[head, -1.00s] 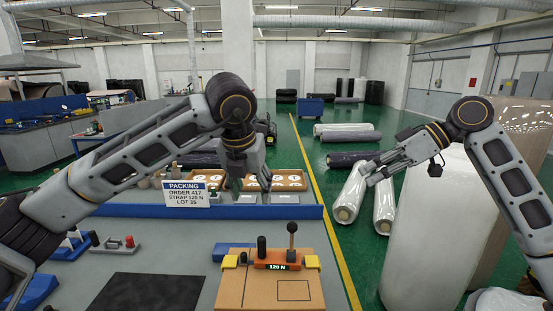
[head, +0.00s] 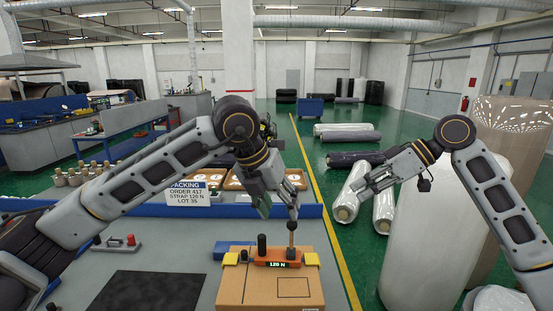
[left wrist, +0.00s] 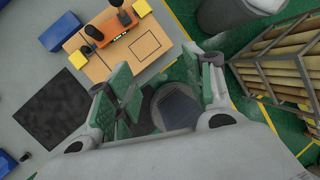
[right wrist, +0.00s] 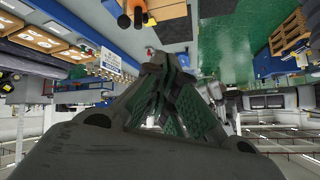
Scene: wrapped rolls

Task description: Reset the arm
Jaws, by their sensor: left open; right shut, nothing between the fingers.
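My left gripper (head: 279,212) is open and empty. In the head view its fingertips appear just above the orange strapping tool (head: 277,264), and one finger overlaps the top of the tool's lever (head: 291,251); whether they touch is unclear. The tool has a lit force display and sits on a cardboard box (head: 262,292) with yellow corner pieces. In the left wrist view the fingers (left wrist: 170,95) are wide apart, and the tool (left wrist: 118,46) lies beyond them. My right gripper (head: 362,192) is shut and empty, held out in front of the white wrapped rolls.
A packing sign (head: 187,193) stands by the blue ledge (head: 225,211) behind the box. A dark mat (head: 146,291) lies left of the box. A large wrapped roll (head: 425,235) stands at the right, close to my right arm. Green floor lies beyond the yellow line.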

